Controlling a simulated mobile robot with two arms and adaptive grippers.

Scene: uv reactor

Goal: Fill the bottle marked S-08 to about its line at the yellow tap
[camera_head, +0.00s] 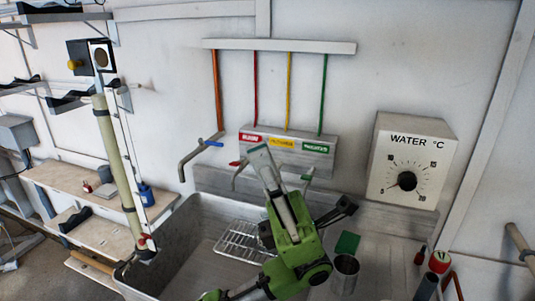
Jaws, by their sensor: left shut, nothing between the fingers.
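My left gripper (260,154) is shut and empty. It points up at the wall, with its fingertips just below the yellow label (281,141) of the tap panel. A yellow pipe (289,90) runs down to this panel. The gripper covers the place under the yellow label, so the yellow tap's handle and spout are hidden; I cannot tell if the fingers touch it. No marking S-08 is readable on anything in view, so I cannot identify that bottle. My right gripper is not in view.
A metal sink (190,225) with a wire rack (240,242) lies below the taps. A metal cup (344,276), a green pad (347,243) and a red-topped container (439,261) stand on the right. A blue bottle (146,195) is at left. A water dial box (411,165) hangs right.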

